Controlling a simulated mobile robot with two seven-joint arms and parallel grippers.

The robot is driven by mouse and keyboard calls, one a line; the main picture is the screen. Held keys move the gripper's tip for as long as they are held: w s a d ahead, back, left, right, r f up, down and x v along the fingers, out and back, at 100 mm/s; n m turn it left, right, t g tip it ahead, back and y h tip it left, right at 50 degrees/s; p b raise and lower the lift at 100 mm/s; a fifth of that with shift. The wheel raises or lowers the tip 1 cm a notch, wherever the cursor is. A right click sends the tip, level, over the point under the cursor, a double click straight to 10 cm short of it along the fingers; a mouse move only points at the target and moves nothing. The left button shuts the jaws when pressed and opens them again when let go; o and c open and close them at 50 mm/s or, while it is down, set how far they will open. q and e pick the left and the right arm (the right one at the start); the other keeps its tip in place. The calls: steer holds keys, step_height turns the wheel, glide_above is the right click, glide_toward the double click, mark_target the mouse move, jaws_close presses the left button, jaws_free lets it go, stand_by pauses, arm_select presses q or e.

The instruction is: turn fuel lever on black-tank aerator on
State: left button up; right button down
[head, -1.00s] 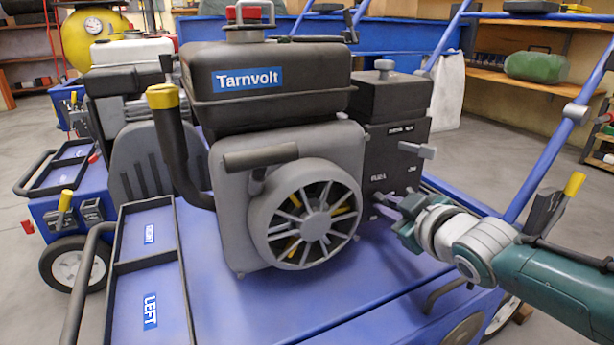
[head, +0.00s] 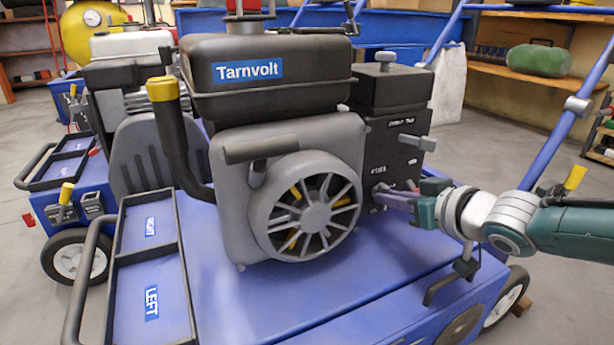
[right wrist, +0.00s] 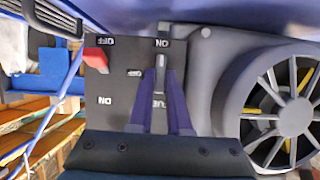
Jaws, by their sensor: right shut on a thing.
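The black-tank aerator, labelled Tarnvolt (head: 270,100), stands in the middle of the head view. Its black control panel (head: 395,155) is on the right side of the engine. My right gripper (head: 385,192) reaches that panel from the right. In the right wrist view my right gripper (right wrist: 160,82) is shut on a small grey lever (right wrist: 162,66), which I take as the fuel lever. The lever lies between the fingertips, with an upside-down ON label beyond it. The lettering below it is mostly hidden by the fingers. My left gripper is not in view.
A red-tipped switch (right wrist: 97,58) sits beside the lever, with OFF and ON labels. A grey handle (head: 416,142) sticks out above my gripper. The fan housing (head: 312,208) is close by. A blue frame bar (head: 560,130) rises at the right. A white-tank machine (head: 130,45) stands behind, left.

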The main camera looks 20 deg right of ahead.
steer(key=shift+r, duration=0.1)
steer(key=c, duration=0.9)
jaws_free()
steer(key=shift+o, duration=0.2)
steer(key=p+v, duration=0.9)
steer(key=shift+s, duration=0.4)
steer(key=shift+r, duration=0.2)
